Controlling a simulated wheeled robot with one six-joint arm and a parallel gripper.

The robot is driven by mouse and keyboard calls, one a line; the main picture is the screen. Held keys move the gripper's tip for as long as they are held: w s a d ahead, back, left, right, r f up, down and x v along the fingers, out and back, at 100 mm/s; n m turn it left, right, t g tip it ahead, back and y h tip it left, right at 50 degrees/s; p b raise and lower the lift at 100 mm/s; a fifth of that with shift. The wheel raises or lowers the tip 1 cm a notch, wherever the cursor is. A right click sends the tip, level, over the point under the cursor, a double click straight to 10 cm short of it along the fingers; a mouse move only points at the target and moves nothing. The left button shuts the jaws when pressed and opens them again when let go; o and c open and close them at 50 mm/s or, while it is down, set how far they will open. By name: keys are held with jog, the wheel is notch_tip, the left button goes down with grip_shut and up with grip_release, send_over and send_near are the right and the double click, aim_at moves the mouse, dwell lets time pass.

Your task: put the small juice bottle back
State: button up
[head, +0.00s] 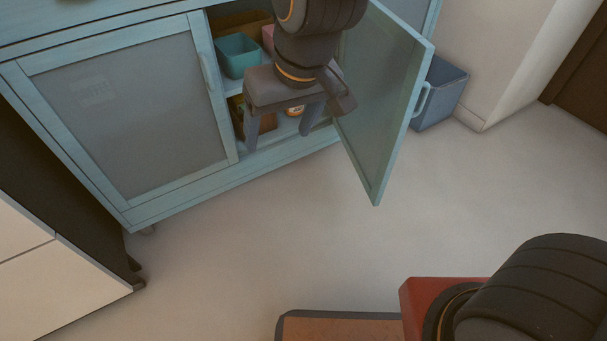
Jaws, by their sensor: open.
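My gripper (278,142) hangs in front of the open right half of a blue cabinet (185,198). Its two fingers point down, are spread apart and hold nothing that I can see. A small white and orange item (295,111) shows between the fingers, on the lower level inside the cabinet. It may be the small juice bottle, but most of it is hidden by my gripper, so I cannot tell for sure. The right door (385,120) stands open, to the right of my gripper.
A teal bin (238,56) stands on the upper shelf; a brown box (262,122) is below. The left door (120,110) is shut. A blue-grey bin (440,95) stands on the floor beyond the open door. The floor (300,235) in front is clear.

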jog(key=s+d+r+g, duration=0.1)
jog(key=s+d, duration=0.1)
jog(key=s, duration=0.4)
jog(key=s+d+r+g, duration=0.1)
jog(key=s+d, duration=0.1)
jog(key=s, duration=0.5)
jog(key=shift+d+r+n+g+h, duration=0.3)
jog(key=shift+d+r+h, duration=0.05)
jog(key=shift+r+h, duration=0.05)
jog(key=shift+w+r, duration=0.15)
jog(key=shift+r, duration=0.05)
jog(key=d+r+m+p, duration=0.2)
jog(key=d+r+p, duration=0.5)
jog(key=p, duration=0.5)
jog(key=d+r+m+h+p, duration=0.1)
jog(key=d+r+m+p, duration=0.1)
jog(key=d+r+p, duration=0.5)
jog(key=d+r+m+p, duration=0.2)
jog(key=d+r+p, duration=0.4)
jog(key=r+p, duration=0.9)
jog(key=p, duration=0.4)
jog(key=shift+d+m+h, duration=0.4)
jog(key=shift+f, duration=0.1)
